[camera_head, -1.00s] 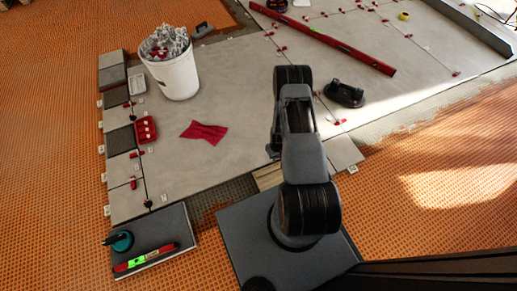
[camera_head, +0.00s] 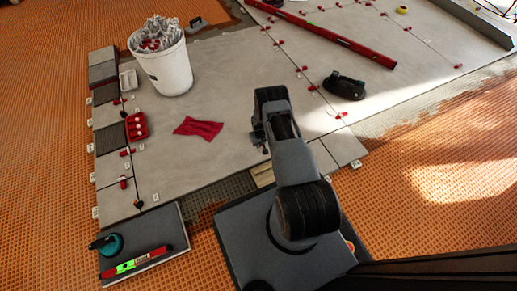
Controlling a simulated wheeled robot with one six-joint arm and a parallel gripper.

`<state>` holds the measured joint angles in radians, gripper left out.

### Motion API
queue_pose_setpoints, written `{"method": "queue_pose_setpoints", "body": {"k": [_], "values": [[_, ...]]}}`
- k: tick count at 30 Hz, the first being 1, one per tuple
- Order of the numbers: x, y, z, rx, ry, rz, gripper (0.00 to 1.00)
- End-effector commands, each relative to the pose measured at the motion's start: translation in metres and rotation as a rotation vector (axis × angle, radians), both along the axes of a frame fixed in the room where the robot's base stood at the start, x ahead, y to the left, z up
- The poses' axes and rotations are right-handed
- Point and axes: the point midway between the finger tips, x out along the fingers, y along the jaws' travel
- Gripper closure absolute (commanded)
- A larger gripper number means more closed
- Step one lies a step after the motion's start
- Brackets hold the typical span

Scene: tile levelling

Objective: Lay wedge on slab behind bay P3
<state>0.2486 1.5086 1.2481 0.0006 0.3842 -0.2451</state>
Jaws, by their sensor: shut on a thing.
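My gripper (camera_head: 258,141) hangs low over the large pale slab (camera_head: 220,80), near its front edge and right of the red cloth. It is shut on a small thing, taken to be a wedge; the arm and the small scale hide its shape. Loose red wedges and clips (camera_head: 123,183) sit along the joints at the left. A red tray (camera_head: 136,130) with pale pieces stands on the left part of the floor. Small white tags (camera_head: 141,148) mark the bays along the left; their lettering is too small to read, so I cannot tell which is P3.
A white bucket (camera_head: 165,72) full of crumpled stuff stands at the back left. A red cloth (camera_head: 198,128) lies on the slab. A black suction lifter (camera_head: 344,86) and a long red level (camera_head: 320,33) lie to the right. A grey board (camera_head: 160,228) bears a green-and-red level (camera_head: 136,262).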

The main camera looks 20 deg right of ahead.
Motion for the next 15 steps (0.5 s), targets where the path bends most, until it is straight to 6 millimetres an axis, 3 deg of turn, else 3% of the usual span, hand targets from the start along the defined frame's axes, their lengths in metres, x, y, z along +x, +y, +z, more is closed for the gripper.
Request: {"method": "queue_pose_setpoints", "body": {"k": [5,15], "values": [[0.005,0.001,-0.006,0.000,-0.001,0.001,1.00],[0.008,0.002,-0.040,0.001,-0.002,0.001,1.00]]}}
